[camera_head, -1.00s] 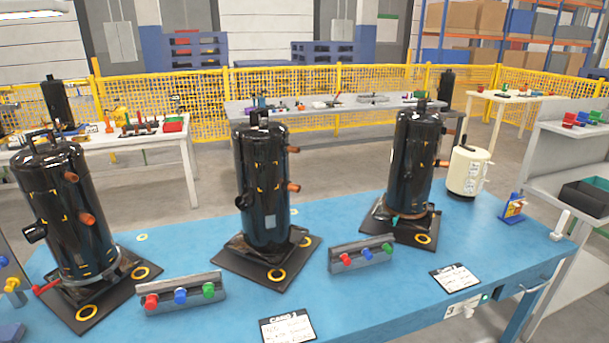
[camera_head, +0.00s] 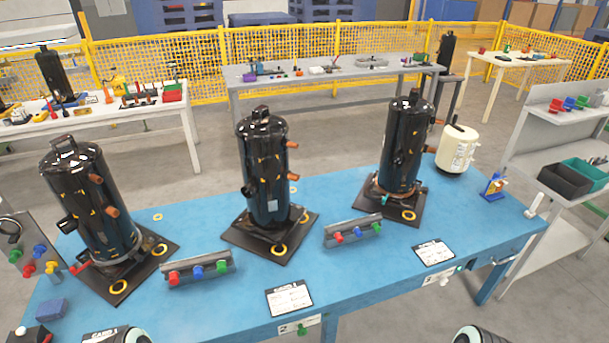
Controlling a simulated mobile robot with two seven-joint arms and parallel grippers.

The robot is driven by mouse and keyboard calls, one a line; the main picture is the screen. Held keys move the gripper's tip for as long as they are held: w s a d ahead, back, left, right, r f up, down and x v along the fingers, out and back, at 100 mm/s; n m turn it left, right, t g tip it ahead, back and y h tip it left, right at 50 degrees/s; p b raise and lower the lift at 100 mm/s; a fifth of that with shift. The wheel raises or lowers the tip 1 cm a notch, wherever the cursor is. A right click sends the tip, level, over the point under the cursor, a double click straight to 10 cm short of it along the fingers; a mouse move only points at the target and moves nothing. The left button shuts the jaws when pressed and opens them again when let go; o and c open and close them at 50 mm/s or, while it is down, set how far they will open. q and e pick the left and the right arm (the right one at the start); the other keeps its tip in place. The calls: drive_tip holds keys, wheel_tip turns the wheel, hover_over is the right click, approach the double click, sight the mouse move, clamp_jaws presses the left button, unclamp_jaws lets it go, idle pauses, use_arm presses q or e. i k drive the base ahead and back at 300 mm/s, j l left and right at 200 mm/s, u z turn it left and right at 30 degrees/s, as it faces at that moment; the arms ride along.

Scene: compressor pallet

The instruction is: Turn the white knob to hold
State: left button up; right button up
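I cannot tell for sure which part is the white knob. A small white round piece (camera_head: 21,330) sits on a dark box at the bottom left corner, cut by the frame edge. A white stubby handle-like piece (camera_head: 535,205) is at the right end of the blue table (camera_head: 345,290). White plates are on the table's front edge, one with a green knob (camera_head: 302,329) and one farther right (camera_head: 442,279). Any hold marking is too small to read. Neither gripper is in view; only rounded parts of my arms show at the bottom edge.
Black compressors (camera_head: 92,205) (camera_head: 264,170) (camera_head: 404,145) stand upright on dark pads. Grey holders with coloured knobs (camera_head: 198,268) (camera_head: 352,230) and cards (camera_head: 289,298) (camera_head: 434,252) lie in front. A cream tank (camera_head: 457,150) stands at the right. The front middle of the table is largely clear.

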sight(443, 280)
drive_tip(key=z, duration=1.3)
drive_tip(key=i+l, duration=0.4)
drive_tip(key=i, duration=0.25)
drive_tip(key=i+l+u, duration=0.65)
drive_tip(key=u, duration=0.6)
